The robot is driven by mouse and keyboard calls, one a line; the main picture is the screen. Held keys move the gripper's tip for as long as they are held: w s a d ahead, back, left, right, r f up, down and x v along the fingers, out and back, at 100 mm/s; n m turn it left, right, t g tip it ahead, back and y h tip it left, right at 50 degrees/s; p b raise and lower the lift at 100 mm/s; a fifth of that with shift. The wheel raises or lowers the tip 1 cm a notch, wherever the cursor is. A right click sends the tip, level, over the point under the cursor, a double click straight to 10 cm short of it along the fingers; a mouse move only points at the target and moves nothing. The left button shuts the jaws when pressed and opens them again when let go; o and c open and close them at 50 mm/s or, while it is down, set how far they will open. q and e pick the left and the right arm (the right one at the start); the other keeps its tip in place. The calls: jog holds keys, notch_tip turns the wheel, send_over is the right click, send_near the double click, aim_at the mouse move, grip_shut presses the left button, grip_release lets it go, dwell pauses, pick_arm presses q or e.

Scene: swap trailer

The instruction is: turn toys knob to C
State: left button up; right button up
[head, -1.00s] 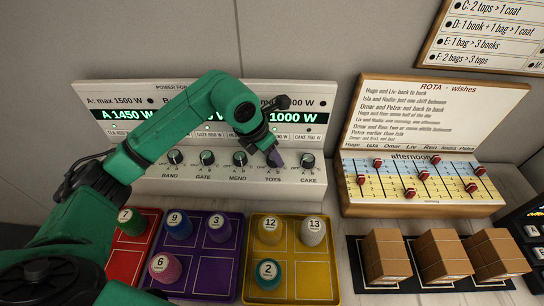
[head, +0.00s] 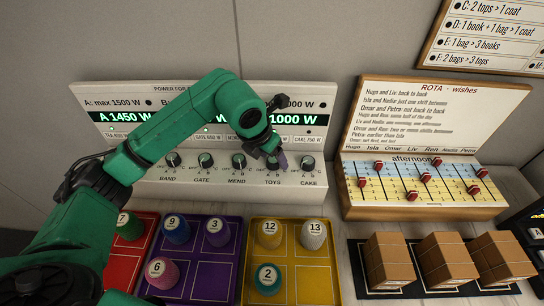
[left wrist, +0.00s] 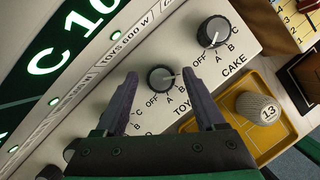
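The toys knob (left wrist: 161,78) is a dark round dial on the white panel, with OFF and letters around it. In the left wrist view a light mark shows at its right side. I cannot tell for sure which letter it points to. My left gripper (left wrist: 160,73) is open, with one finger on each side of the knob. Contact with the knob cannot be made out. In the head view my left gripper (head: 277,160) is at the toys knob and partly hides it. My right gripper is not in view.
The cake knob (left wrist: 212,31) is close to the right finger, and the mend knob (head: 239,161) is left of the toys knob. The yellow tray (head: 252,291) with numbered cylinders lies below the panel. The rota board (head: 420,205) stands to the right.

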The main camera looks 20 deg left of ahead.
pick_arm(q)
jog(key=shift+s, duration=0.1)
jog(key=b+v, duration=0.1)
jog(key=v, duration=1.3)
jog(key=shift+r, duration=0.25)
